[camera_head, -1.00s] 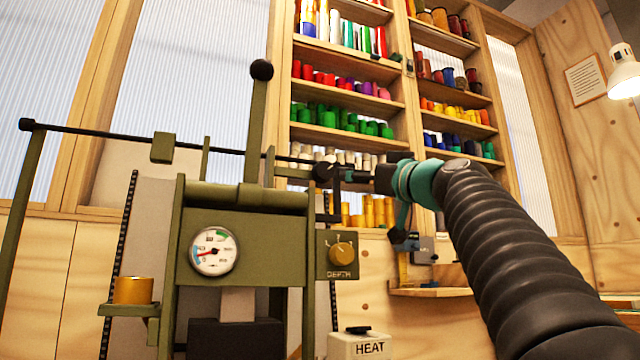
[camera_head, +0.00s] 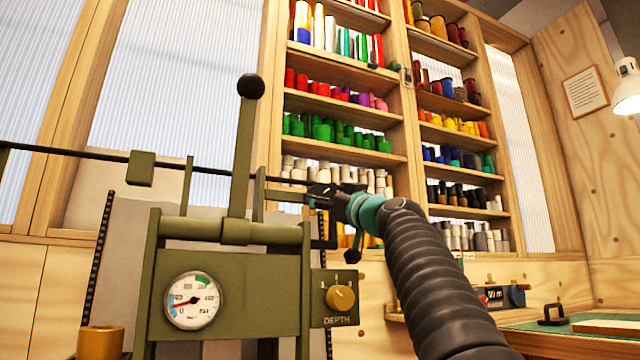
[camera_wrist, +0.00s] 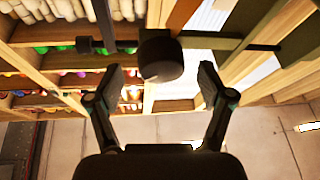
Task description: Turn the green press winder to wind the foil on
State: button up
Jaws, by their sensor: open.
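The green press (camera_head: 235,265) stands at left centre in the head view, with a round gauge, a DEPTH knob and an upright black-balled lever. A thin black rod (camera_head: 90,151) runs across behind the lever to the right, toward my gripper (camera_head: 322,195). In the wrist view my gripper (camera_wrist: 161,80) is open. Contact is not visible. A gold foil roll (camera_head: 100,342) sits at the lower left.
Shelves (camera_head: 345,150) full of coloured rolls stand behind the press. A green-topped bench (camera_head: 560,328) is at the lower right, and a lamp (camera_head: 627,88) hangs at the right edge. Olive bars (camera_wrist: 220,42) lie close to the right finger in the wrist view.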

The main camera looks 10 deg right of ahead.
jog(key=shift+p+x, duration=0.8)
jog(key=shift+x, duration=0.8)
jog(key=c, duration=1.2)
